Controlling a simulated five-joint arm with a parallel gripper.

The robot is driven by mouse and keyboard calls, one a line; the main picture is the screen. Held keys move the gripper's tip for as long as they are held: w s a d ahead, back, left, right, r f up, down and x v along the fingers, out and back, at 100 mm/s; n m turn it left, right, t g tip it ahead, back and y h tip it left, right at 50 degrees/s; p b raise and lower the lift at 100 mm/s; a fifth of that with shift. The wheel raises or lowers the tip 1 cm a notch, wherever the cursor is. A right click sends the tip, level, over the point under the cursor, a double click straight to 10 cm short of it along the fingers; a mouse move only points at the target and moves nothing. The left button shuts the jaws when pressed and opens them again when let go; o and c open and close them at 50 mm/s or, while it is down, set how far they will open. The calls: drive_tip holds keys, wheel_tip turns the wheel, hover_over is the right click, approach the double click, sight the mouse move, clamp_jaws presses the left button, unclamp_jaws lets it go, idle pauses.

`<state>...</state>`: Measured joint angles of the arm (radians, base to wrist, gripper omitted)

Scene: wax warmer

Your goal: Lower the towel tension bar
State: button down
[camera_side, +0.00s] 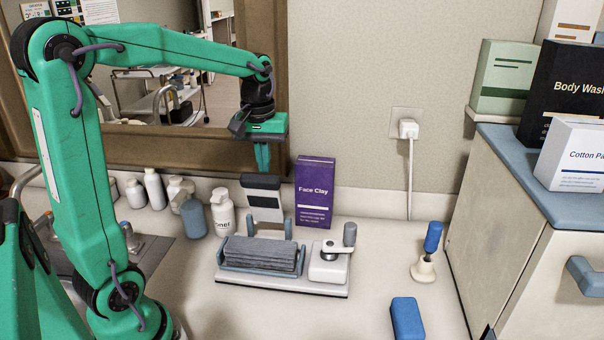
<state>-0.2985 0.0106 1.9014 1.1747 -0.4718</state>
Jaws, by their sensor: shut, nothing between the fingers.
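The towel tension bar (265,203) appears to be the pale plate with dark bands that stands raised and tilted at the back of a white base (232,284). Thin posts hold it above and behind a rolled grey towel (262,252) lying in a blue-grey cradle. My gripper (262,168) points down just above the bar's top edge, with its fingers shut and empty. I cannot tell from this one view whether the fingertips touch the bar or stand behind it.
A crank with a grey knob (350,234) sits at the base's right end. A purple Face Clay box (314,190) stands behind it. A blue-handled tool (432,238) and blue block (407,318) are right. The counter in front is clear.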

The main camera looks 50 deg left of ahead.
drive_tip(key=s+d+f, duration=1)
drive_tip(key=s+f, duration=0.1)
drive_tip(key=f, duration=0.3)
drive_tip(key=shift+d+f, duration=0.25)
drive_tip(key=shift+d, duration=0.1)
drive_tip(key=shift+r, duration=0.1)
idle(1.1)
drive_tip(key=w+a+r, duration=0.1)
drive_tip(key=a+r, duration=0.1)
drive_tip(key=r, duration=0.8)
drive_tip(key=w+a+r, duration=0.1)
drive_tip(key=a+r, duration=0.1)
drive_tip(key=r, duration=0.8)
wheel_tip(320, 180, down, 14)
drive_tip(key=shift+w+t, duration=0.25)
drive_tip(key=shift+t, duration=0.15)
idle(0.5)
drive_tip(key=shift+r, duration=0.1)
